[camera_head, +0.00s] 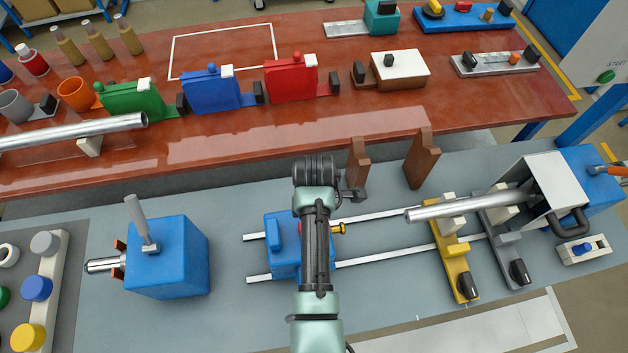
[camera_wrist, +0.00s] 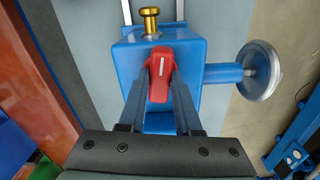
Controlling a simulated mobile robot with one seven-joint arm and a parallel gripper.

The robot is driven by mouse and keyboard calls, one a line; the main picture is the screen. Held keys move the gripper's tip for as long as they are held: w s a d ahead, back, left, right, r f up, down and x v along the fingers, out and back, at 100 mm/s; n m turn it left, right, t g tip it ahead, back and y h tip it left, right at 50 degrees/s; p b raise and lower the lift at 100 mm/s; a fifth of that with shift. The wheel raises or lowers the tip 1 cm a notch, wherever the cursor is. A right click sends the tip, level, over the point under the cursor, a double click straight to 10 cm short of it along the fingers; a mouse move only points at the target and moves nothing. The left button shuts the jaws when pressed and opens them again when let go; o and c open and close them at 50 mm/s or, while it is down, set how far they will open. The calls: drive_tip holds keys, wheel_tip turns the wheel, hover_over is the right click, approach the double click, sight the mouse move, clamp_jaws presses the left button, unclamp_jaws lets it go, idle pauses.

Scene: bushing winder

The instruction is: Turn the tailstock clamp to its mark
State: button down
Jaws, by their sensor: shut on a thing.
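The blue tailstock (camera_head: 285,256) sits on two rails on the grey bench, and it fills the middle of the wrist view (camera_wrist: 195,95). Its clamp is a red lever (camera_wrist: 160,72) with a white line on top. My gripper (camera_wrist: 159,88) is shut on the red lever, with one finger on each side. The lever lies nearly straight along the fingers in the wrist view. A mark for it on the tailstock cannot be made out. In the head view my arm hides most of the lever and the fingers.
A brass pin (camera_wrist: 149,20) and a silver handwheel (camera_wrist: 259,70) are on the tailstock. Two brown supports (camera_head: 423,160) stand behind the rails. A metal bar (camera_head: 455,207) rests over the yellow rest (camera_head: 455,255) at right. A blue headstock-like block (camera_head: 168,262) stands at left.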

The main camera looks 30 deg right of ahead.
drive_tip(key=m+p, duration=0.1)
drive_tip(key=m, duration=0.3)
drive_tip(key=shift+r+m+p, duration=0.15)
drive_tip(key=shift+m+p, duration=0.15)
drive_tip(key=shift+p, duration=0.1)
drive_tip(key=m+p, duration=0.1)
drive_tip(key=m, duration=0.2)
drive_tip(key=shift+m, duration=0.3)
drive_tip(key=m+p, duration=0.1)
drive_tip(key=m, duration=0.3)
drive_tip(key=shift+m+p, duration=0.35)
drive_tip(key=shift+m, duration=1.55)
drive_tip(key=c, duration=0.6)
unclamp_jaws()
wheel_tip(320, 180, up, 13)
drive_tip(key=b, duration=0.2)
